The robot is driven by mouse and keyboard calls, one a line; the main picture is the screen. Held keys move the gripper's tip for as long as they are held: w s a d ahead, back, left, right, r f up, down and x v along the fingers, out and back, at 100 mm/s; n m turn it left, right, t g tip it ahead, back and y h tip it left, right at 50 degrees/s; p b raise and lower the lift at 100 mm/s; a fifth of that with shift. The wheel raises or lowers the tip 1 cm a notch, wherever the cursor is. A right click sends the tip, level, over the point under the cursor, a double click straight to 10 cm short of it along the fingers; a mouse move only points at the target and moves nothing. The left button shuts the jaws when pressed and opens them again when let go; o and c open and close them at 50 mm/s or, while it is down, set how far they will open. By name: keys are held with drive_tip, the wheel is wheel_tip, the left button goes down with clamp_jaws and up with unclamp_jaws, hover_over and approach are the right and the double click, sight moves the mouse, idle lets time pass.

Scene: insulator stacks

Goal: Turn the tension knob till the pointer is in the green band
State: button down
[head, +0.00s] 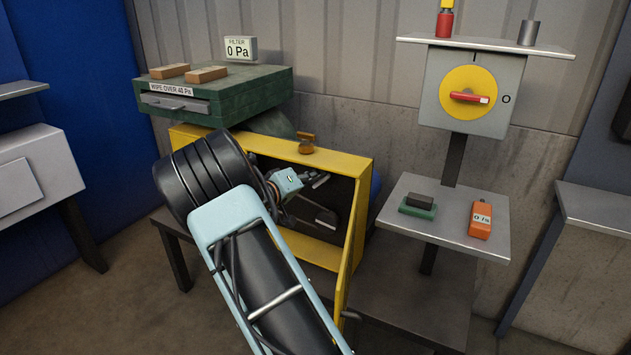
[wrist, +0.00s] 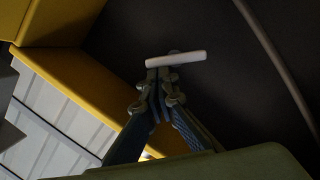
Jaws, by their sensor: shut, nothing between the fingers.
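My gripper (head: 319,180) is inside the open yellow housing (head: 357,222), partly hidden by my own arm. In the wrist view my gripper (wrist: 160,76) has its fingers together and empty. A pale bar (wrist: 176,59) lies just beyond the fingertips; I cannot tell whether they touch it or whether it is part of the knob. A small brown knob-like piece (head: 306,143) sits on the housing's top edge; I cannot tell if it is the tension knob. No pointer or green band can be made out.
A green filter box (head: 245,92) with two tan blocks stands behind. At right are a red-handled switch (head: 469,97) and a shelf (head: 425,225) holding an orange meter (head: 480,220).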

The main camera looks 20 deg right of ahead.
drive_tip(key=shift+s+d+f, duration=0.15)
drive_tip(key=shift+s+f, duration=0.1)
drive_tip(key=shift+f, duration=0.1)
drive_tip(key=r+v, duration=0.1)
drive_tip(key=v, duration=1.1)
drive_tip(key=w+a+m+p, duration=0.1)
drive_tip(key=w+m+p, duration=0.1)
drive_tip(key=w+p, duration=0.35)
drive_tip(key=w+d+f+b, duration=0.2)
drive_tip(key=w+d+f, duration=0.1)
drive_tip(key=d, duration=0.6)
drive_tip(key=shift+d+f+y+b, duration=0.3)
drive_tip(key=shift+f+y, duration=0.1)
drive_tip(key=shift+f, duration=0.35)
